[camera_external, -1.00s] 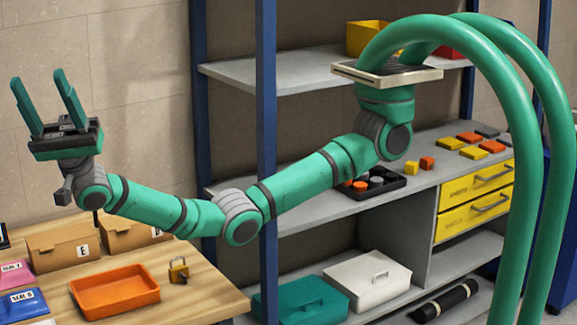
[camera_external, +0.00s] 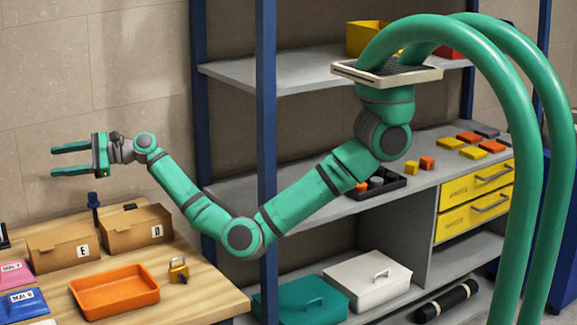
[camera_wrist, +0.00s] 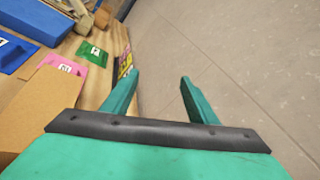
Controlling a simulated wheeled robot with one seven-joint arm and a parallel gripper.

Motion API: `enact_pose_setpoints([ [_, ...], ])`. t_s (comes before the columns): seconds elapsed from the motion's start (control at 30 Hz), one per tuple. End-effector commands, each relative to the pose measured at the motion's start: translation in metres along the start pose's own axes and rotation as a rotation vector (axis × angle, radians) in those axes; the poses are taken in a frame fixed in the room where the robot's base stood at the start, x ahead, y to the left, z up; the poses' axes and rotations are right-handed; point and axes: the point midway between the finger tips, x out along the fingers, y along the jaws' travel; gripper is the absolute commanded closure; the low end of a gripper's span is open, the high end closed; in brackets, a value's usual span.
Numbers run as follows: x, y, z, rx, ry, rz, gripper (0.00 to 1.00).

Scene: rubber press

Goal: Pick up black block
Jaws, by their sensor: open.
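My gripper (camera_external: 54,160) is open and empty, raised above the left end of the wooden table and pointing left. Its two green fingers also show in the wrist view (camera_wrist: 160,78), with only wall and table edge beyond them. A dark, flat block (camera_external: 487,131) lies among yellow and orange blocks on the grey shelf counter at the right; it looks like the black block, far from my gripper. The wrist view does not show it.
The wooden table holds cardboard boxes (camera_external: 138,231), an orange tray (camera_external: 115,290), a padlock (camera_external: 178,268) and coloured packets. A blue post (camera_external: 266,120) stands beside my arm. A black tray (camera_external: 392,184) with small pieces sits on the counter, left of yellow drawers (camera_external: 470,188).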

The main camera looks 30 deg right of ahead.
Motion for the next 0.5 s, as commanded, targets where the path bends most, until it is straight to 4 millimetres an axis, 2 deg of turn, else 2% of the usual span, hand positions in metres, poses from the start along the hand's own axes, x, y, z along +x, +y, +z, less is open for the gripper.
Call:
enact_pose_setpoints([
  [0.03,-0.025,-0.006,-0.036,0.082,0.02,0.033,0.47],
  [0.1,-0.061,-0.008,-0.076,0.192,0.036,0.086,0.47],
  [0.2,-0.116,-0.006,-0.126,0.33,0.057,0.154,0.47],
  [0.3,-0.164,0.0,-0.172,0.417,0.115,0.21,0.47],
  [0.4,-0.198,0.009,-0.208,0.458,0.198,0.25,0.47],
  [0.5,-0.216,0.014,-0.229,0.48,0.252,0.273,0.47],
])
